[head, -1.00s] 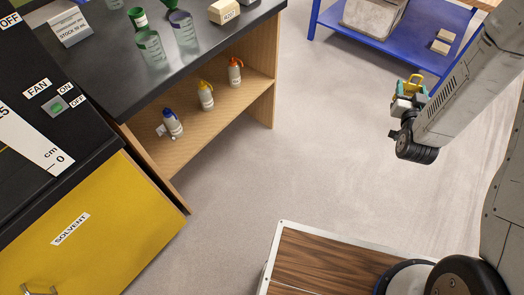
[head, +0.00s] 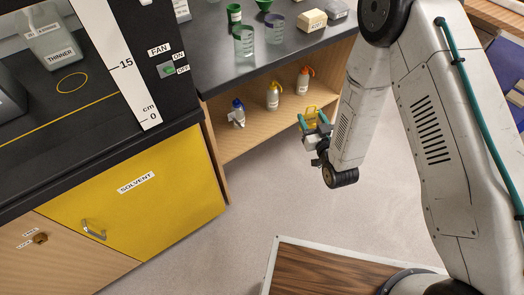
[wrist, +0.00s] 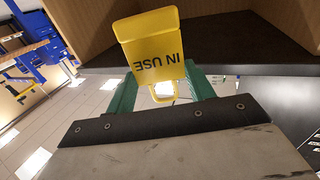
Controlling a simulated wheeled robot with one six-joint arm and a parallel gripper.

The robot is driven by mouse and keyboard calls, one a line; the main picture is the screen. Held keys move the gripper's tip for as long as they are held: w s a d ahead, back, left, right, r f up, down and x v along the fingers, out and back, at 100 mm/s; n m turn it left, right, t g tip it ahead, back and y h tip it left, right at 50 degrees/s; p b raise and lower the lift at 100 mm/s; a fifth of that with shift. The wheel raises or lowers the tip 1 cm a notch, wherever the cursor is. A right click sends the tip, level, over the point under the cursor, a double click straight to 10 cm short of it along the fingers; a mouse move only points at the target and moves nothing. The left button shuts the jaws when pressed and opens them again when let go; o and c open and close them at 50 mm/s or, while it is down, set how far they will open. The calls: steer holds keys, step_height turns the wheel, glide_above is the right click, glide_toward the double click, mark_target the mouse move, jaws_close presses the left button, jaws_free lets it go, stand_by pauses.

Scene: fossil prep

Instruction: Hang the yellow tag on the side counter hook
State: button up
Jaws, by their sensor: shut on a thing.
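The yellow tag (head: 311,112), a flat plate with a loop handle, is in my gripper (head: 318,128) in the head view, in front of the open shelf unit. In the wrist view the tag (wrist: 150,38) reads "IN USE" upside down, and its loop lies between the green fingers of my gripper (wrist: 160,88). The gripper is shut on the loop end, and the plate sticks out beyond the fingertips. I cannot pick out the side counter hook in either view.
A dark counter (head: 285,50) carries beakers and small boxes. Its wooden shelf (head: 255,118) below holds several small bottles. A yellow solvent cabinet (head: 140,215) stands at left under a black worktop. Pale floor (head: 240,240) is clear between cabinet and arm.

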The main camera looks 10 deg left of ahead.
steer(key=s+a+f+n+g+y, duration=0.2)
steer(key=s+a+f, duration=0.1)
steer(key=s+a, duration=0.2)
steer(key=s+a+f+n+g+y, duration=0.2)
steer(key=s+a+f+y, duration=0.1)
steer(key=s+a, duration=0.3)
steer(key=a, duration=0.2)
steer(key=shift+s+a+f, duration=0.25)
steer(key=shift+a+f, duration=0.15)
steer(key=shift+s+d, duration=0.1)
steer(key=f+x, duration=0.1)
steer(key=x, duration=0.6)
steer(key=shift+d, duration=0.1)
steer(key=x, duration=0.2)
steer(key=shift+a, duration=0.25)
stand_by(0.4)
